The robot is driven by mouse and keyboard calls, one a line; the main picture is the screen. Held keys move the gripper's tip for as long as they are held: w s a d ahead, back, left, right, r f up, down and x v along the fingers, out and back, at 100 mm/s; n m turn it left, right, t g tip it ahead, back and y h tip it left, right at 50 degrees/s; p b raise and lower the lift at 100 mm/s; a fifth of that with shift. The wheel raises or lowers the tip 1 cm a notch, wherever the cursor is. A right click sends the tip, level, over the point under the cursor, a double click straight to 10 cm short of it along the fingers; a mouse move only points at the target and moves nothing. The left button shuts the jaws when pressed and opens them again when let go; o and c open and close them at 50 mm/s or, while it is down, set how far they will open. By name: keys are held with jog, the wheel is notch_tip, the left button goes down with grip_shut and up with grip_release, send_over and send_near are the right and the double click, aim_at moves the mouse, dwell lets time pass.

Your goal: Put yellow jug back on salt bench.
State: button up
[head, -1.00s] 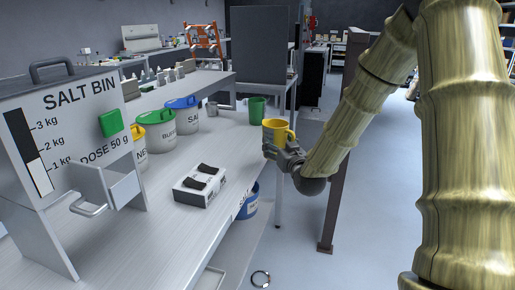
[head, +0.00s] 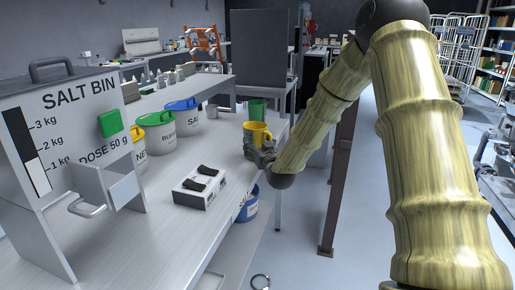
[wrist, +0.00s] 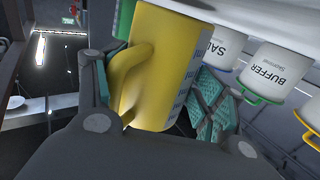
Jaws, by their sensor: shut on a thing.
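The yellow jug (head: 256,133) is upright in my gripper (head: 260,152), at the right edge of the pale salt bench (head: 168,220) in the head view. In the wrist view the yellow jug (wrist: 150,65) fills the middle, with its handle toward the camera and a printed scale on its side. The teal finger pads of my gripper (wrist: 155,100) lie on either side of the jug. I cannot tell whether the jug's base touches the bench.
A green jug (head: 257,107) stands just behind the yellow one. Bare bench lies between the box and the jug.

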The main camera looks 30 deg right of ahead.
jog(key=shift+f, duration=0.25)
jog(key=shift+f, duration=0.1)
jog(key=o, duration=1.4)
jog(key=shift+o, duration=0.2)
jog(key=shift+f+b, duration=0.2)
jog(key=shift+b, duration=0.1)
jog(key=v, duration=1)
jog(key=shift+s+d+p, duration=0.3)
jog(key=shift+s+p, duration=0.1)
jog(key=shift+s, duration=0.1)
